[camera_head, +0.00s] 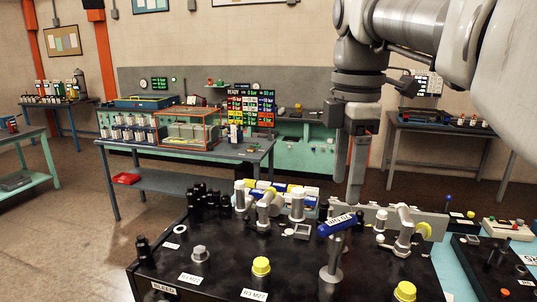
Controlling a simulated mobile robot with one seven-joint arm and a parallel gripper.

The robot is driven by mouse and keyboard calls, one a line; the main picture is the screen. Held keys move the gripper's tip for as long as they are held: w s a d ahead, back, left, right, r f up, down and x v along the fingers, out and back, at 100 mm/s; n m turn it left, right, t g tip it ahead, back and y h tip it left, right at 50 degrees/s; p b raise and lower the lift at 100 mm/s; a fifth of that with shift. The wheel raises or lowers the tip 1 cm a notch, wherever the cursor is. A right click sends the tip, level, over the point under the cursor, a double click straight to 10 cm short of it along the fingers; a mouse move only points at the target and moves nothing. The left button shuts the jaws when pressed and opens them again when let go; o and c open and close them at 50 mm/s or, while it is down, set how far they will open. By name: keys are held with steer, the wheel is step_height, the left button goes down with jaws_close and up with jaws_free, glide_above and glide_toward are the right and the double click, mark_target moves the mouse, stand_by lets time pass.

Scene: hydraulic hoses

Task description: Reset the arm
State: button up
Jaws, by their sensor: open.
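My gripper (347,190) hangs from my arm at the right of the head view, fingers pointing down. Its fingers are apart and nothing shows between them. It is above the back part of the black-topped bench (225,248). A blue labelled handle (337,224) on a grey post stands in front of it, apart from the fingertips as far as I can tell. My arm comes in from the upper right and hides part of the back wall.
Yellow-capped fittings (261,266), black cylinders (205,200) and grey pipe elbows (404,232) stand on the bench. A control box (495,228) is at the right. Behind are a table (185,152) with a framed case and a sign board (251,108).

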steer(key=s+f+m+t, duration=0.5)
steer(key=s+f+m, duration=0.7)
steer(key=f+m, duration=0.5)
steer(key=shift+s+f+m+b, duration=0.2)
steer(key=shift+f+m+b, duration=0.15)
steer(key=shift+m, duration=0.35)
